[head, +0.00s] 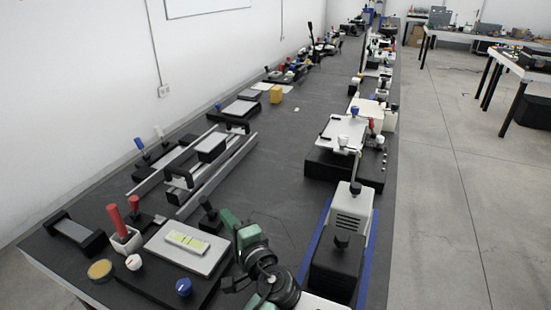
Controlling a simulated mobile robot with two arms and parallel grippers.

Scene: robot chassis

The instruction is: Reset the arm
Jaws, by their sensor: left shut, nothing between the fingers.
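My left arm, green and black, shows at the bottom centre of the head view, over the near end of the long dark bench (290,135). My left gripper (232,286) is small and dark there, partly lost against the black surfaces; it is shut and holds nothing. It is to the right of a black base with a grey plate (188,246). My right gripper is not in the picture.
Metal rails (205,180) lie behind. A white-and-black device (350,215) stands to the right. The bench middle is largely clear.

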